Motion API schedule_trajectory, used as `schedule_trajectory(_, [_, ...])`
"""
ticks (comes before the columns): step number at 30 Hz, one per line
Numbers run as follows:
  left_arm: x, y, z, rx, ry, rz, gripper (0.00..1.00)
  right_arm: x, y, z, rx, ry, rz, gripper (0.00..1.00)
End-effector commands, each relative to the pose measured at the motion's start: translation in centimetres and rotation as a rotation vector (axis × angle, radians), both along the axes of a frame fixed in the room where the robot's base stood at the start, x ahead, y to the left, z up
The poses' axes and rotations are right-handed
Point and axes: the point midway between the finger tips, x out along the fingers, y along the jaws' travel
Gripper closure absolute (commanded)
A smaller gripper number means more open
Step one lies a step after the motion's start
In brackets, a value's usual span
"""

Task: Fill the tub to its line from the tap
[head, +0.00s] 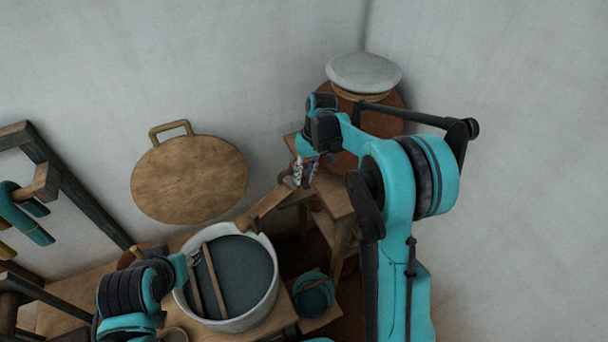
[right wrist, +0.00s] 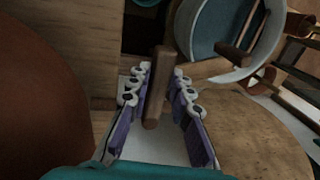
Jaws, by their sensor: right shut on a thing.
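The tub (head: 273,292) is a pale round vessel at the bottom centre of the head view, with a dark blue-grey surface inside; I cannot make out a line. It also shows in the right wrist view (right wrist: 186,38). My right gripper (head: 304,174) is behind and right of the tub, shut on a brown wooden peg (right wrist: 156,85), which stands between its fingers in the right wrist view. I cannot tell for sure that the peg is the tap's handle. A wooden spout (head: 266,203) runs toward the tub's rim. My left gripper (head: 194,258) is at the tub's left rim; its jaws are unclear.
Two wooden sticks (head: 215,280) lie across the tub. A large brown jar (head: 397,124) with a pale lid (head: 363,73) stands at the back right. A round wooden board (head: 190,180) is by the wall. A teal bundle (head: 313,293) sits right of the tub.

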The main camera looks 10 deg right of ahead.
Motion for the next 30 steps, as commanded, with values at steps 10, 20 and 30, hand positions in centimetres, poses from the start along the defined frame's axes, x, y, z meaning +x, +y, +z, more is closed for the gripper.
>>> schedule_trajectory(10, [0.0, 0.0, -0.1, 0.0, 0.0, 0.0, 0.6, -0.2, 2.0, 0.0, 0.0, -0.001, -0.265, 1.0])
schedule_trajectory(20, [0.0, 0.0, -0.2, 0.0, 0.0, 0.0, 0.6, 0.0, 3.4, 0.0, 0.0, -0.001, -0.476, 1.0])
schedule_trajectory(30, [0.0, 0.0, -0.2, 0.0, 0.0, 0.0, 0.6, 0.0, 3.3, 0.0, 0.0, 0.0, -0.476, 0.58])
